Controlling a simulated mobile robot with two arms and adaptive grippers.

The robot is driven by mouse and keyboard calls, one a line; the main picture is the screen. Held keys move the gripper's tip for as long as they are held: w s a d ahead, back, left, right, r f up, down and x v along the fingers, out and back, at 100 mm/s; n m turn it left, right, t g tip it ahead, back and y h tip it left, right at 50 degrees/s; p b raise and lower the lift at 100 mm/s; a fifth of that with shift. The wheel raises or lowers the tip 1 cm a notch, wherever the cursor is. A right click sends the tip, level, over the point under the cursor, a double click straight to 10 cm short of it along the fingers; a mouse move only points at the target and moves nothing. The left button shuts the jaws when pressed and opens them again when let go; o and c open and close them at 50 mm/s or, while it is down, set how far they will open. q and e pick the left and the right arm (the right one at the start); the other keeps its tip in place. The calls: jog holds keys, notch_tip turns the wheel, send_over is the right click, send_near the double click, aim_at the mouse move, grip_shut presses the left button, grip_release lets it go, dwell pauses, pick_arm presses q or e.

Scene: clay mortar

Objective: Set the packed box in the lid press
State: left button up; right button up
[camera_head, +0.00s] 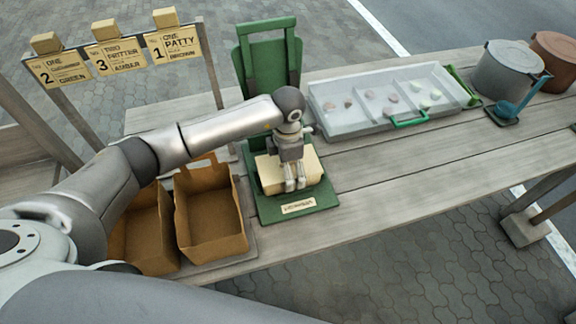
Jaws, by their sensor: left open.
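The cream-coloured packed box (312,167) sits on the base of the green lid press (327,194), in front of its raised green back panel (267,68). My left gripper (295,186) points down over the box, with its fingertips at the box's near side. It is open, and its fingers hide part of the box. Whether the fingers touch the box I cannot tell. A paper label (298,207) lies on the press's front edge. My right gripper is not in view.
Two open brown paper bags (210,220) stand left of the press. A clear-lidded tray (390,95) with several food pieces lies to the right, then a grey pot (503,73) and a brown pot (556,58). Order cards (118,55) hang back left.

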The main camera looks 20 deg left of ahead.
pick_arm(q)
jog(key=shift+r, duration=0.1)
jog(key=shift+r, duration=0.25)
notch_tip(320, 180, up, 11)
jog(key=shift+f+b, duration=0.2)
jog(key=shift+b, duration=0.5)
jog(key=shift+r, duration=0.5)
